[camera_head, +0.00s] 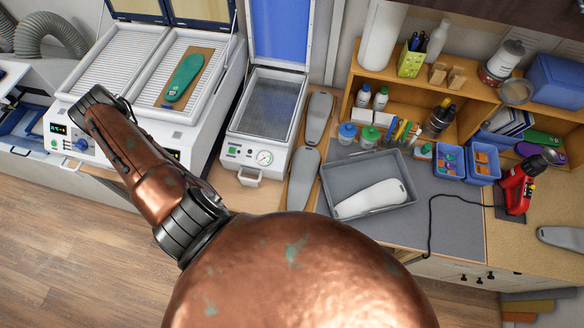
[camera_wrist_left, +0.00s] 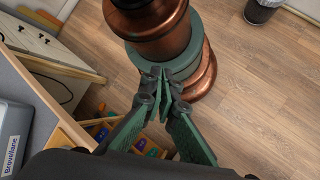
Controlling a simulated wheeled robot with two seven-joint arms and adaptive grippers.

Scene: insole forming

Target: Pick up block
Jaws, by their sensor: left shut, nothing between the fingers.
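Which block the task means, I cannot tell. My left gripper (camera_wrist_left: 160,76) shows in the left wrist view with its green fingers together and nothing between them. It is over the floor side of a bench edge, in front of copper and green parts of my own body. No block is seen near its fingers. The head view shows a copper arm of mine across the lower middle, but no fingers. My right gripper is in neither view.
The shelf unit (camera_head: 362,92) also holds bottles and a green pen holder (camera_head: 411,60). A grey tray (camera_head: 334,178) with a pale insole form (camera_head: 370,199) lies on the bench. Heater machines stand left. Open wooden floor (camera_head: 70,240) lies in front; a bin (camera_wrist_left: 262,11) stands there.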

